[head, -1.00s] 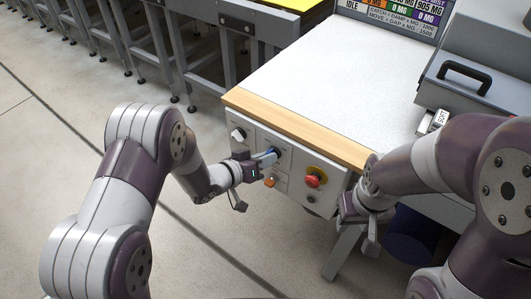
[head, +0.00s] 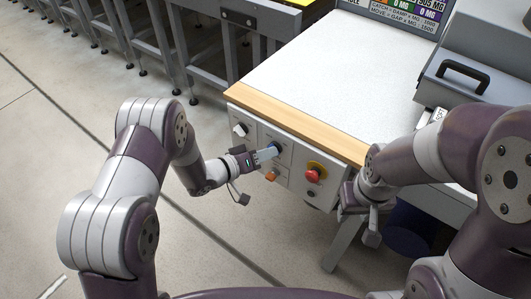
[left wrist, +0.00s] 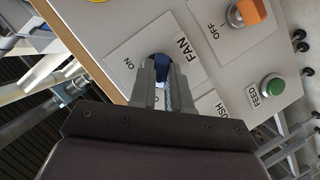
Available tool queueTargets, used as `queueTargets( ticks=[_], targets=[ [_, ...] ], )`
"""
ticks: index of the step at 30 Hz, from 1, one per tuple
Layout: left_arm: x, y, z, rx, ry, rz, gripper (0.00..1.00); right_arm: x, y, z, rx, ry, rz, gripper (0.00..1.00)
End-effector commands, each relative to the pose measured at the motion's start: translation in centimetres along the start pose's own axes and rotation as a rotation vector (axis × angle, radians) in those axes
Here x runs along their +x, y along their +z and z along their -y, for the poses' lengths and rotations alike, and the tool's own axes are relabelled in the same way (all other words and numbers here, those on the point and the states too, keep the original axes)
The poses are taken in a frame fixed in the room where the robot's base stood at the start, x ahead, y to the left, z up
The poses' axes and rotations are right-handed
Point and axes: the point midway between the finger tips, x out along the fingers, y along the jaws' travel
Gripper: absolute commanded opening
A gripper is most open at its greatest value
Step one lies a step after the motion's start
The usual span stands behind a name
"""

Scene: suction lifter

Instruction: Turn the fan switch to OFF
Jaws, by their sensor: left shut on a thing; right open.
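The fan switch is a blue knob (left wrist: 160,63) on a light panel. In the left wrist view, "FAN" is printed on one side of it and "ON" on another; a further label is mostly hidden by the fingers. My left gripper (left wrist: 163,80) is shut on the knob, one finger on each side. In the head view my left gripper (head: 268,153) reaches the panel from the left, and a little of the blue knob (head: 274,146) shows at its tips. My right gripper (head: 358,220) is open and empty beside the panel's right end.
The panel also has a white knob (head: 240,129), an orange switch (head: 272,175) and a red stop button (head: 314,174) on yellow. A green FEED button (left wrist: 273,87) is close by in the left wrist view. The white tabletop (head: 340,75) is clear.

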Motion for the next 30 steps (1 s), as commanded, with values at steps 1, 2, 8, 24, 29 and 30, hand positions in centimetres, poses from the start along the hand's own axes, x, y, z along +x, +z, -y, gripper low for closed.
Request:
queueTargets(
  ticks=[1, 2, 8, 24, 29, 30],
  targets=[
    [0.0, 0.0, 0.0, -0.002, 0.000, -0.001, 0.00, 0.0, 0.0, 0.0, 0.000, 0.000, 0.000, 0.43],
    [0.0, 0.0, 0.0, -0.001, 0.000, -0.002, 0.00, 0.0, 0.0, 0.0, 0.000, 0.000, 0.000, 0.43],
    [0.0, 0.0, 0.0, -0.001, 0.000, -0.001, 0.43, 0.0, 0.0, 0.0, 0.000, 0.000, 0.000, 0.43],
    [-4.3, -0.2, 0.1, -0.002, -0.004, -0.005, 0.43, 0.0, 0.0, 0.0, 0.000, 0.000, 0.000, 0.43],
    [-8.7, -0.1, 0.1, -0.003, -0.004, -0.006, 0.43, -0.1, 0.0, 0.0, 0.000, 0.000, 0.000, 0.43],
    [-9.6, -0.1, 0.1, -0.002, -0.004, -0.005, 0.43, -0.1, 0.0, 0.0, 0.000, 0.000, 0.000, 0.43]
  ],
)
